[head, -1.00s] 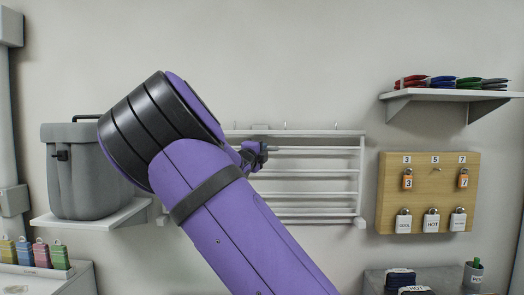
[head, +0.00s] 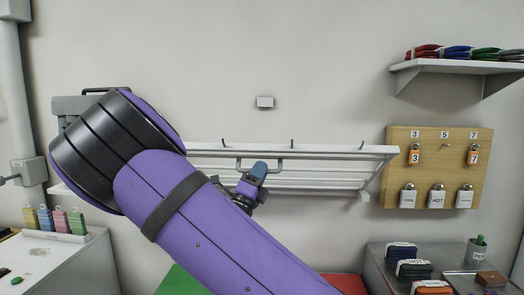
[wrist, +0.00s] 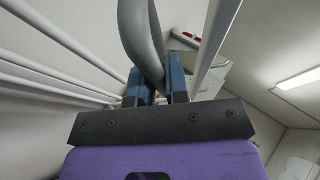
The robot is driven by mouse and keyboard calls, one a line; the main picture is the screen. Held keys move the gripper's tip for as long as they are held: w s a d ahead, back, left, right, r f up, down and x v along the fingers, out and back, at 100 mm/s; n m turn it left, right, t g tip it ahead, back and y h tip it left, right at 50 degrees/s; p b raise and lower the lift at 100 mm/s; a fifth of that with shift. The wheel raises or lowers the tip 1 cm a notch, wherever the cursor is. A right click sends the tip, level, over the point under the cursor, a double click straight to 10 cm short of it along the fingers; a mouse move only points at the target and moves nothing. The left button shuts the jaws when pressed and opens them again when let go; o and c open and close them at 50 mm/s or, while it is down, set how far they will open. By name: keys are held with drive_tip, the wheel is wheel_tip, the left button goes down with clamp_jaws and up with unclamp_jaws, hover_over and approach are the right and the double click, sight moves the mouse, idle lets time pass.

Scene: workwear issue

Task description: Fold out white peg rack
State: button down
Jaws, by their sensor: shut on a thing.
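The white peg rack (head: 335,152) is on the wall, its front frame tilted out from the wall, with several small hooks along the top bar. Its rails also run across the left of the wrist view (wrist: 45,75). The rack's grey handle (head: 277,166) sits at the middle of the front bar and looms large in the wrist view (wrist: 140,40). My gripper (head: 259,170) is shut on this handle; in the wrist view its blue fingers (wrist: 158,88) close around it. My arm hides the rack's left part.
A wooden lock board (head: 433,150) and a wall shelf (head: 455,66) with folded items are at right. Counters stand low at both sides.

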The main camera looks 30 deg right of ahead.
wheel_tip(320, 180, down, 18)
drive_tip(key=s+a+m+g+h, duration=0.1)
drive_tip(key=s+a+m+h, duration=0.1)
drive_tip(key=shift+s+g, duration=0.4)
drive_tip(key=shift+f, duration=0.1)
drive_tip(key=c, duration=1.2)
unclamp_jaws()
drive_tip(key=shift+w+d, duration=0.1)
drive_tip(key=shift+o, duration=0.3)
